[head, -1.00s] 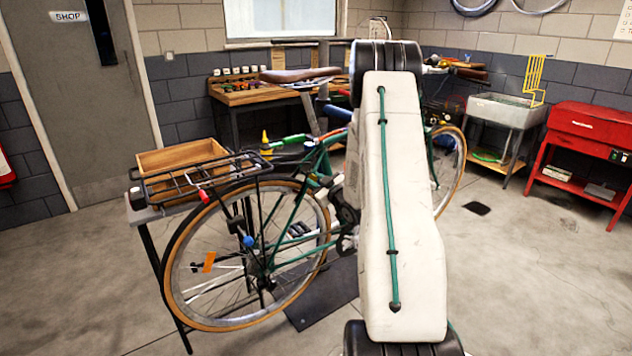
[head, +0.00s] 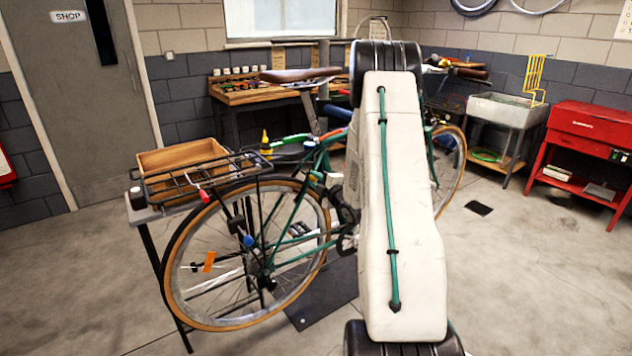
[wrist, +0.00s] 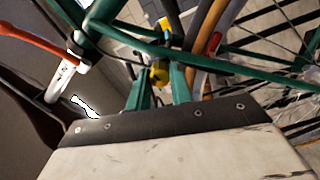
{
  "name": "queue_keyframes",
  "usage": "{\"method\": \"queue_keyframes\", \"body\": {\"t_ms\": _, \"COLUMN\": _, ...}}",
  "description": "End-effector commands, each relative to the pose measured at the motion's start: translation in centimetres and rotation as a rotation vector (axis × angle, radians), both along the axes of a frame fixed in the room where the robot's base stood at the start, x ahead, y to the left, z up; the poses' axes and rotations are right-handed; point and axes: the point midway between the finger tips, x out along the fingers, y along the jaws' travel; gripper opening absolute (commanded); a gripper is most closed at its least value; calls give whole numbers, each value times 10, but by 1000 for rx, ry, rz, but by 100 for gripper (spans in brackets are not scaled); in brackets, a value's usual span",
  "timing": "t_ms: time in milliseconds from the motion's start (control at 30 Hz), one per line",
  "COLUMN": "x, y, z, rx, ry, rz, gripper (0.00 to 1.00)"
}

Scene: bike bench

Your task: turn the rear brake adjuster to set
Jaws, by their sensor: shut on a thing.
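In the wrist view my gripper (wrist: 159,78) has its two green fingers closed around a small yellow knob (wrist: 159,70). The knob sits by the green bike frame tubes and looks like the brake adjuster, but its marking and setting cannot be read. Another small yellow part (wrist: 165,23) shows beyond it. In the head view the green bicycle (head: 292,250) stands with its rear wheel (head: 178,285) toward me. My pale arm covers the middle of the bike there and hides the gripper's fingertips and the knob.
A red lever-like part (wrist: 42,44) lies left of the fingers, and wheel spokes are close on the right. A rear rack (head: 215,178), wooden crate (head: 180,157), workbench (head: 250,96), sink (head: 505,110) and red cabinet (head: 590,125) surround the bike. The floor at right is mostly clear.

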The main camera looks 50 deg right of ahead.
Motion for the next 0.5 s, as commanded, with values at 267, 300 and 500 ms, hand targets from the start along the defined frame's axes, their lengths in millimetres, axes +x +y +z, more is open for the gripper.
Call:
{"method": "queue_keyframes", "body": {"t_ms": 267, "x": -1, "y": 0, "z": -1, "rx": -249, "ry": 62, "rz": 0, "gripper": 0}}
{"method": "queue_keyframes", "body": {"t_ms": 300, "x": -1, "y": 0, "z": -2, "rx": -282, "ry": 70, "rz": 0, "gripper": 0}}
{"method": "queue_keyframes", "body": {"t_ms": 500, "x": -1, "y": 0, "z": -2, "rx": -431, "ry": 107, "rz": 0, "gripper": 0}}
